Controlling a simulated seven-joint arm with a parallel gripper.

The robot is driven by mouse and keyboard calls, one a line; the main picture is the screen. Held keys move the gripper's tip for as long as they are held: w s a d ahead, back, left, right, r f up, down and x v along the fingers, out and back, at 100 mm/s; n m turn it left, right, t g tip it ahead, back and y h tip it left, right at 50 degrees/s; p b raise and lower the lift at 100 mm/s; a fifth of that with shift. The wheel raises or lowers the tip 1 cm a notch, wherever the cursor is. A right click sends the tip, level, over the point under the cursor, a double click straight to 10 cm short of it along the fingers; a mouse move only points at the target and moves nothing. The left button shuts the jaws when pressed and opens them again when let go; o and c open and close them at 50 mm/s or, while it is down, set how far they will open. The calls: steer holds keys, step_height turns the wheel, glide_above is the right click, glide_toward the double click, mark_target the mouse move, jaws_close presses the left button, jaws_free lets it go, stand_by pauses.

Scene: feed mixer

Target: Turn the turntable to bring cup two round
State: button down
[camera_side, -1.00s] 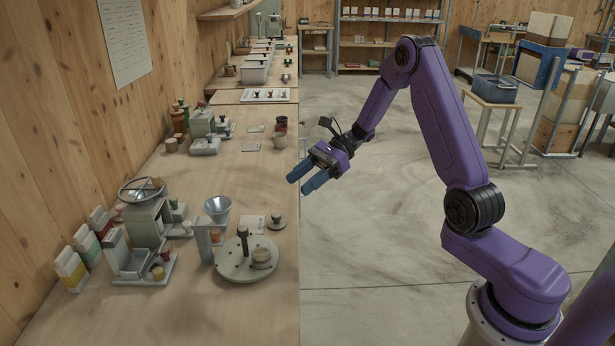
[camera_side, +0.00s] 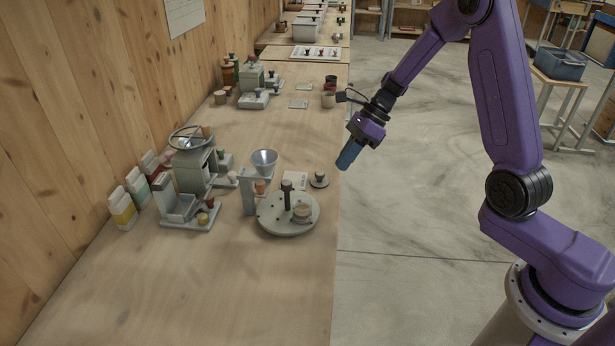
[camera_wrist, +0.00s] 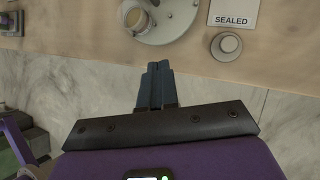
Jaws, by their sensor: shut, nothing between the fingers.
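The turntable (camera_side: 280,226) is a round grey disc with small holes and a dark upright post (camera_side: 287,196) on it. A tan cup (camera_side: 302,213) sits on the disc, right of the post; no number is readable on it. In the wrist view the turntable (camera_wrist: 178,24) and the cup (camera_wrist: 135,17) are cut off by the top edge. My gripper (camera_side: 343,166) has blue fingers pointing down, above the bench's right edge and apart from the disc. In the wrist view my gripper (camera_wrist: 158,66) has its fingers together and empty.
A funnel on a stand (camera_side: 264,162) rises behind the turntable. A small knobbed disc (camera_side: 319,181) and a card reading SEALED (camera_wrist: 233,14) lie nearby. A grey mixer with a wheel (camera_side: 193,168) stands left. The bench (camera_side: 205,290) is clear in front.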

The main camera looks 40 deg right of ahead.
steer(key=w+a+f+m+h, duration=0.1)
steer(key=f, duration=0.1)
steer(key=w+a+f+m+t+h, duration=0.1)
steer(key=w+f, duration=0.1)
steer(key=f, duration=0.1)
steer(key=w+a+f+m+t+h, duration=0.1)
steer(key=a+f+h, duration=0.1)
steer(key=f, duration=0.1)
steer(key=shift+w+f, duration=0.15)
steer(key=shift+w, duration=0.15)
steer(key=shift+w+a, duration=0.8)
steer(key=shift+w, duration=0.15)
steer(key=shift+w+a, duration=0.55)
steer(key=shift+w, duration=0.05)
steer(key=shift+w+a+n+g, duration=0.3)
steer(key=shift+w+a+n, duration=0.15)
steer(key=shift+w+n, duration=0.5)
stand_by(0.3)
steer(key=shift+a+n+y, duration=0.15)
steer(key=shift+n+y, duration=0.15)
steer(key=shift+n, duration=0.25)
steer(key=shift+w+a+n+g, duration=0.55)
steer(key=shift+a+n+g, duration=0.05)
steer(key=shift+n, duration=0.5)
steer(key=shift+w+a+n, duration=0.1)
steer(key=shift+a+n, duration=0.05)
steer(key=shift+n, duration=0.25)
